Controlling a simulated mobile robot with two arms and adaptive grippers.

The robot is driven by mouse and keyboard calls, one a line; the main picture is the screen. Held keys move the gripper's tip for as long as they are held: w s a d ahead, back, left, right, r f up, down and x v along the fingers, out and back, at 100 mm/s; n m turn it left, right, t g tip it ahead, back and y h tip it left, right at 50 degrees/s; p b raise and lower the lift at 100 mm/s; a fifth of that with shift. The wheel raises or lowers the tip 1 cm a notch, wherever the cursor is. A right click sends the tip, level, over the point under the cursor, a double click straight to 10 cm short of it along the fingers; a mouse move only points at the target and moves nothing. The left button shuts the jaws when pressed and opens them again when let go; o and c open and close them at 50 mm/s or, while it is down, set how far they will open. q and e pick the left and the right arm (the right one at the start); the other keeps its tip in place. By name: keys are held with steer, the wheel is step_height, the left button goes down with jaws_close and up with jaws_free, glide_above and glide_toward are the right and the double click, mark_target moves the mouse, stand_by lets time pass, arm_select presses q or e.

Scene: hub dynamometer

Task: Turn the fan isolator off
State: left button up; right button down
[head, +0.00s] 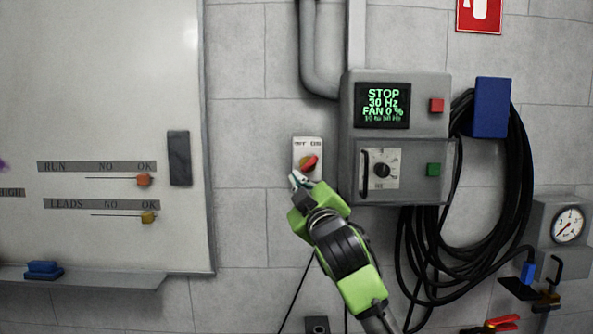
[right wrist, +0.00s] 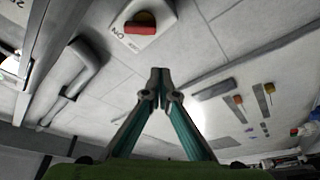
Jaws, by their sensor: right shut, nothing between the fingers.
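My right gripper (head: 296,179) is just below the handle, shut and empty. Its closed fingertips (right wrist: 160,72) appear apart from the handle in the wrist view. My left gripper is not in view.
A grey control box (head: 428,94) with a display reading STOP, 30 Hz, FAN 0 % stands right of the isolator. Black cable coils (head: 518,170) hang from a blue holder (head: 492,107). A whiteboard (head: 100,90) is at left. Bare wall lies between board and isolator.

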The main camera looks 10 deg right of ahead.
mark_target(310, 163)
steer(key=shift+s+r, duration=0.3)
steer(key=shift+r, duration=0.5)
steer(key=w+p, duration=0.2)
steer(key=w, duration=0.1)
steer(key=w+d+p, duration=0.1)
steer(key=w+p, duration=0.1)
steer(key=w, duration=0.1)
steer(key=w+p, duration=0.2)
steer(key=w, duration=0.1)
steer(key=shift+w+d+r, duration=0.1)
steer(key=shift+w+d, duration=0.15)
steer(key=shift+d, duration=0.05)
steer(key=shift+s+d+f, duration=0.15)
steer(key=shift+d+f, duration=0.2)
steer(key=shift+d, duration=0.1)
steer(key=shift+a, duration=0.1)
